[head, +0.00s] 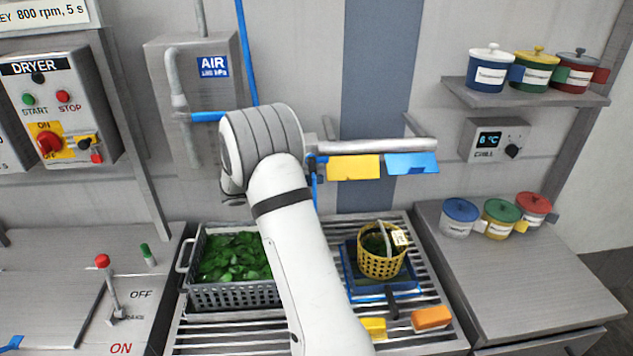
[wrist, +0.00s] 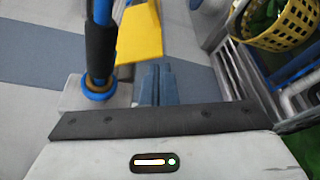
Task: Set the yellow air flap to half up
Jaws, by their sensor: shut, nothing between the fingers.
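The yellow air flap (head: 353,167) hangs under the grey horizontal air bar (head: 385,145), just right of my arm in the head view. It looks tilted rather than hanging straight down, but its exact angle is hard to tell. In the wrist view the yellow flap (wrist: 140,32) is just beyond my fingers, beside a blue pipe with a black sleeve (wrist: 100,40). My gripper (wrist: 158,68) is shut and empty, its fingertips near the flap's lower edge; I cannot tell whether they touch.
A blue flap (head: 411,163) hangs right of the yellow one. Below are a grey crate of greens (head: 235,296), a yellow basket (head: 381,262) and an orange block (head: 431,318) on a slatted rack. Lidded pots (head: 490,70) stand on the right shelf.

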